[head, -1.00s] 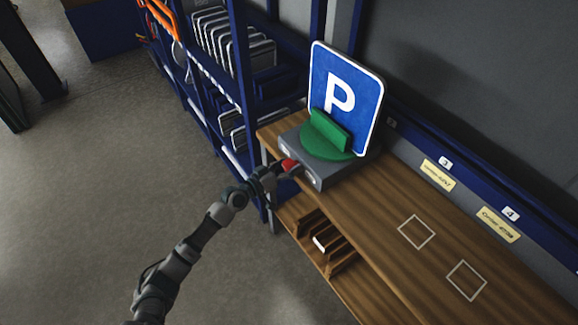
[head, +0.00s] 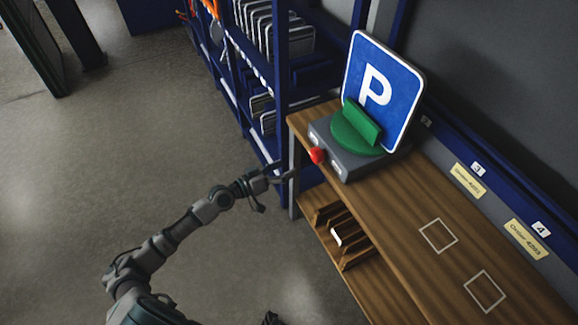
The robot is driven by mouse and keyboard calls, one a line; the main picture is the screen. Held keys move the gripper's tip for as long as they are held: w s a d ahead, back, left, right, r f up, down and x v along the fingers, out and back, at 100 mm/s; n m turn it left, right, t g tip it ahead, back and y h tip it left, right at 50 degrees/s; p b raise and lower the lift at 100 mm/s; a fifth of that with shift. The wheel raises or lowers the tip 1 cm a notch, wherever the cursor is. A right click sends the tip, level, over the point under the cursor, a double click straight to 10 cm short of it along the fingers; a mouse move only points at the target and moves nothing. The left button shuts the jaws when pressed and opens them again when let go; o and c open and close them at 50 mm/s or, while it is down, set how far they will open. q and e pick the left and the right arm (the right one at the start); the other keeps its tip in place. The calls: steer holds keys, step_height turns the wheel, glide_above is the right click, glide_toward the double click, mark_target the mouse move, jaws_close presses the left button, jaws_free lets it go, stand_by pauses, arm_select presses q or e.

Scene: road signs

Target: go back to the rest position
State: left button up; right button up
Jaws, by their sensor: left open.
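My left gripper (head: 279,190) is open and empty. It hangs over the floor just left of the workbench's front edge, apart from the red button (head: 317,155). The button sits on the front of a grey device (head: 352,165). A green clamp on a round green disc (head: 356,130) tops the device and holds a blue parking sign (head: 385,85) with a white P, upright and slightly leaning. A small dark tip at the bottom edge seems to be part of my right gripper (head: 270,319); its jaws cannot be made out.
The wooden workbench (head: 400,215) runs to the lower right, with two white square outlines and yellow labels along its back. A slotted wooden rack (head: 343,239) sits on its lower shelf. A blue shelf rack (head: 283,85) holds several signs. The floor at left is free.

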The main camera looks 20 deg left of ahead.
arm_select(q)
steer(key=shift+f, duration=0.1)
stand_by(0.3)
steer(key=s+d+f+g+y+p, duration=0.15)
steer(key=s+f, duration=0.25)
steer(key=f, duration=0.5)
steer(key=s+f+g+y+p, duration=0.25)
steer(key=s+f, duration=0.25)
steer(key=f, duration=0.5)
steer(key=s+f+g+y+p, duration=0.15)
steer(key=s+f, duration=0.25)
steer(key=f, duration=0.5)
steer(key=s+d+f+g+y, duration=0.1)
steer(key=s+f+g, duration=0.1)
steer(key=s+f, duration=0.3)
steer(key=s+d+f+g+y+p, duration=0.1)
steer(key=s+f+g, duration=0.2)
steer(key=s, duration=0.9)
steer(key=s+d+f+g+y+p, duration=0.1)
steer(key=s+f+g+y, duration=0.1)
steer(key=s+f, duration=0.5)
steer(key=shift+s+f+m, duration=0.2)
steer(key=shift+s+m, duration=0.2)
steer(key=shift+s, duration=0.55)
arm_select(e)
steer(key=s+f, duration=0.3)
steer(key=f, duration=1.6)
steer(key=shift+s+d+f+g, duration=0.15)
steer(key=shift+s+f+g, duration=0.05)
steer(key=shift+f+g, duration=0.15)
